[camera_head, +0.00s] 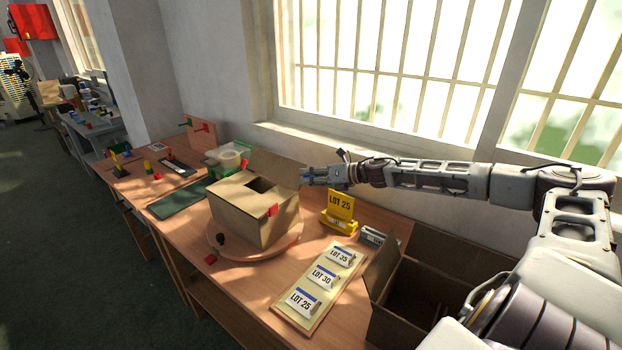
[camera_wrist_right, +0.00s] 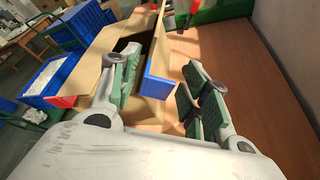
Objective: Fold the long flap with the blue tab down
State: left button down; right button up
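The open cardboard box (camera_head: 238,218) stands on a round wooden turntable (camera_head: 225,250), with a dark gap in its top and a red tab (camera_head: 273,210) at its near right corner. The long flap (camera_head: 275,168) stands raised at the back of the box. Its blue tab (camera_wrist_right: 158,82) shows in the right wrist view, hidden in the head view. My right gripper (camera_head: 310,176) is beside the flap at the back right of the box. In the wrist view its fingers (camera_wrist_right: 163,62) are apart, with the blue tab in the gap between them, not clamped. My left gripper is out of view.
A yellow LOT 25 sign (camera_head: 340,205) stands right of the turntable. A board with lot cards (camera_head: 323,276) lies in front, and an open carton (camera_head: 385,300) is at right.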

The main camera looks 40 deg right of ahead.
jog(key=c, duration=1)
grip_shut()
